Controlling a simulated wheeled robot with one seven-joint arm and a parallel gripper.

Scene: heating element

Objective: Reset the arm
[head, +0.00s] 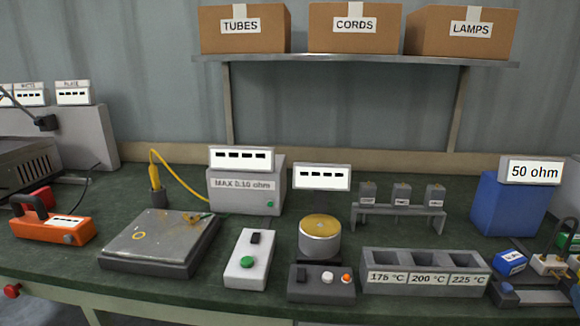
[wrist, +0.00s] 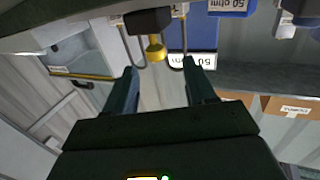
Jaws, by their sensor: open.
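My gripper (wrist: 160,70) shows in the wrist view with its two dark fingers spread apart. I see nothing clamped between them. Just beyond the fingertips are a yellow knob (wrist: 156,50) on a dark block and a thin bent metal rod (wrist: 133,45). I cannot tell how far they are from the fingers. The wrist picture looks upside down, with the blue 50 ohm box (wrist: 190,33) behind the right finger. In the head view I do not see my gripper.
The green bench holds a flat plate unit (head: 150,250), a button box (head: 248,260), a round metal heater (head: 319,240), a three-slot temperature block (head: 425,280) and the 50 ohm box (head: 505,205). An orange clamp tool (head: 50,230) lies left. A shelf (head: 350,58) with cartons hangs above.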

